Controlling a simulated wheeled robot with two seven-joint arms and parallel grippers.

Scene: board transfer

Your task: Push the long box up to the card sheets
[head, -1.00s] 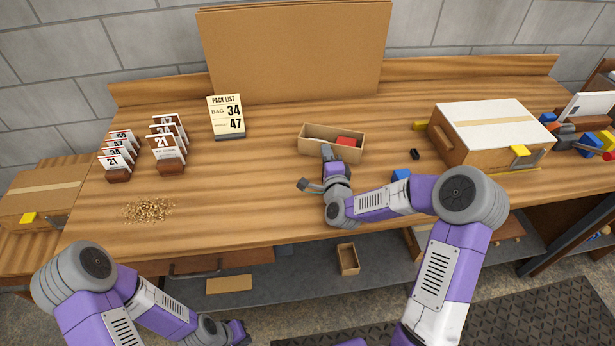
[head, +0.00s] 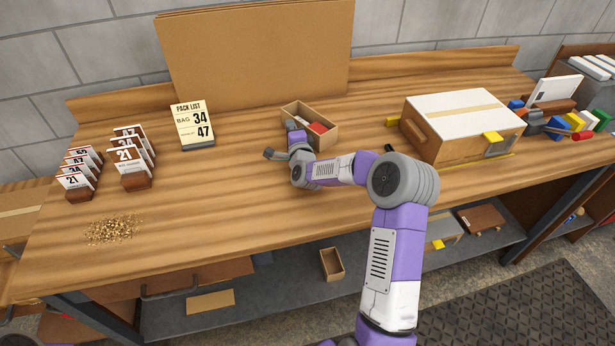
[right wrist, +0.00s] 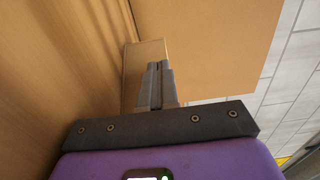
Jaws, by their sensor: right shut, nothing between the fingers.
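The long box (head: 322,135) is an open cardboard tray with a red item and a white item inside. It stands on the bench, turned at an angle, its left end nearer the card sheets. The card sheets (head: 255,55) are large brown boards leaning upright at the back. A strip of bench shows between box and sheets in the head view. My right gripper (head: 292,124) is shut and empty at the box's near left side; contact is hard to tell. In the right wrist view its closed fingers (right wrist: 158,68) point at the box wall (right wrist: 143,58). My left gripper is out of view.
A pack list sign (head: 193,125) stands left of the box, with numbered card holders (head: 130,160) further left. A large white-topped carton (head: 464,112) stands to the right. A pile of small grains (head: 112,230) lies at the front left. The bench's front middle is clear.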

